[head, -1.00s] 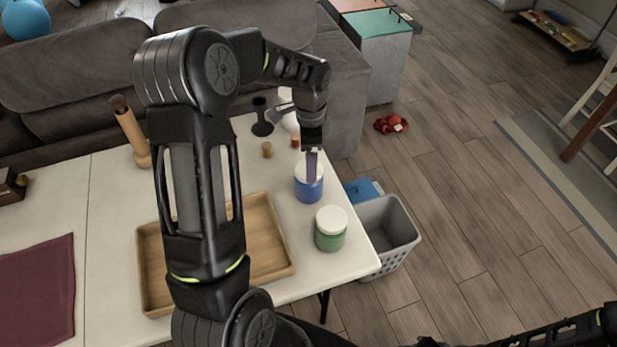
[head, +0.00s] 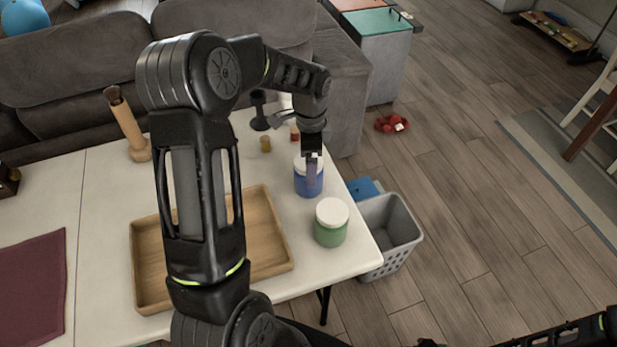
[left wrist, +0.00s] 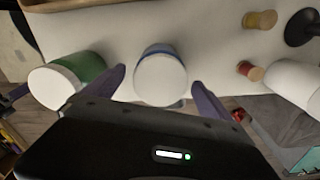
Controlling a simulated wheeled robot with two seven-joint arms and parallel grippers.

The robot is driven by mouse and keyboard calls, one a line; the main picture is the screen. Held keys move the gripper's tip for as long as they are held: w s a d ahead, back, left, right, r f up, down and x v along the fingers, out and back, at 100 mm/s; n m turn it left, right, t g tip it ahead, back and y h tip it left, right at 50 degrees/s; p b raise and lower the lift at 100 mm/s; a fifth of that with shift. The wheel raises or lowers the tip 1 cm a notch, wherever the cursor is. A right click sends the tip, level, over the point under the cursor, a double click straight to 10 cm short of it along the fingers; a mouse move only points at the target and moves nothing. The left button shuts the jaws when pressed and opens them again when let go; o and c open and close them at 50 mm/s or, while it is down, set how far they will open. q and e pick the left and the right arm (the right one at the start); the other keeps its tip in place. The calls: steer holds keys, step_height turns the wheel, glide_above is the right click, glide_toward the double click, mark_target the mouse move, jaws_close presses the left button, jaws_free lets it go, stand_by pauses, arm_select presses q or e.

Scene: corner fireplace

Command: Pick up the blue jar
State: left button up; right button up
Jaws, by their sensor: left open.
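The blue jar (head: 309,187) with a white lid stands upright on the white table, near its right edge. In the left wrist view the jar (left wrist: 161,76) shows mostly its white lid, between the two finger tips. My left gripper (head: 312,172) is at the jar from above and is open; in the left wrist view its dark purple fingers (left wrist: 158,88) are apart, one on each side of the jar. I cannot tell whether the fingers touch it. My right arm shows at the bottom right, but its gripper is not in view.
A green jar (head: 331,222) with a white lid stands close in front of the blue jar. A wooden tray (head: 281,268) lies to the left. Small spools (head: 265,144) and a black goblet (head: 259,112) are behind. A grey basket (head: 393,238) stands on the floor beside the table.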

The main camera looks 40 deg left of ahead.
arm_select(q)
steer(key=shift+f, duration=1.05)
step_height(320, 180, down, 5)
steer(key=shift+s+a+f+p, duration=0.1)
steer(key=shift+a+p, duration=0.05)
steer(key=shift+p, duration=0.65)
steer(key=shift+c, duration=0.4)
steer(key=c, duration=1.7)
